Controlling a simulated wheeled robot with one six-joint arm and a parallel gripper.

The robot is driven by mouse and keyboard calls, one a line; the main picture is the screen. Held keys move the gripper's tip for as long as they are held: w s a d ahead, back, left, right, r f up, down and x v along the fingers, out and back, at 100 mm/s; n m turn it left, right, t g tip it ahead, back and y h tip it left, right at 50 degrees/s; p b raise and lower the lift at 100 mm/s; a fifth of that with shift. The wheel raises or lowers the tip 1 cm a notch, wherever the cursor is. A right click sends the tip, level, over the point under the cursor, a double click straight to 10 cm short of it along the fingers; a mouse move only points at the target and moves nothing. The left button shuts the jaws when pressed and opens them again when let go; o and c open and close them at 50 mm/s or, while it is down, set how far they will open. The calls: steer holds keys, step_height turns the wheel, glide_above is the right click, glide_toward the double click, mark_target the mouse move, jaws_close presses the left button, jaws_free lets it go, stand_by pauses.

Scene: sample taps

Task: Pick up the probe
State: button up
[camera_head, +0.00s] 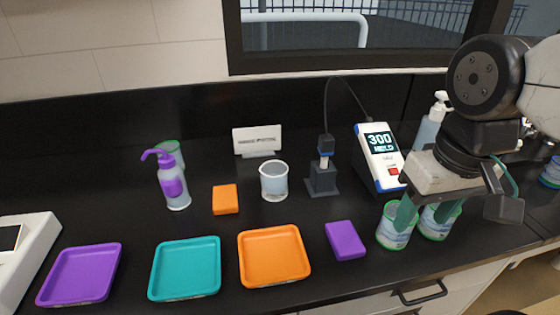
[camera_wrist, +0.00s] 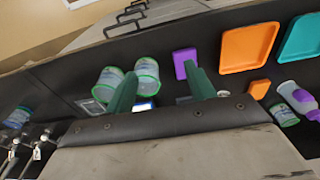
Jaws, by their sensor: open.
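The probe (camera_head: 325,145), dark with a blue band, stands upright in a small black holder (camera_head: 322,182) at the back middle of the counter. A cable loops from its top to a white-and-blue handheld meter (camera_head: 381,150) reading "300 HELD". My gripper (camera_head: 424,214) is open and empty, to the right of the probe, pointing down above two green-rimmed jars. Its green fingers also show in the wrist view (camera_wrist: 161,84), apart with nothing held. The probe cannot be made out clearly in the wrist view.
Green-rimmed jars (camera_head: 394,230) stand under my gripper. A beaker (camera_head: 274,182) is left of the holder. Orange (camera_head: 225,199) and purple (camera_head: 345,240) blocks, a wash bottle (camera_head: 174,187), and purple, teal and orange trays (camera_head: 273,279) occupy the left and front. A pump bottle (camera_head: 428,128) is behind my arm.

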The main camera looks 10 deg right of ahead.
steer(key=w+a+r, duration=0.1)
steer(key=w+r, duration=0.1)
steer(key=w, duration=0.6)
steer(key=w+a+r, duration=0.1)
steer(key=w+r, duration=0.2)
steer(key=w, duration=0.5)
steer(key=g, duration=0.1)
glide_above(327, 137)
step_height(327, 137, down, 2)
steer(key=shift+s+a+f, duration=0.1)
steer(key=shift+w+f, duration=0.15)
steer(key=shift+w, duration=0.15)
step_height(327, 137, down, 8)
steer(key=shift+s+r, duration=0.1)
steer(key=shift+r, duration=0.1)
steer(key=c, duration=1)
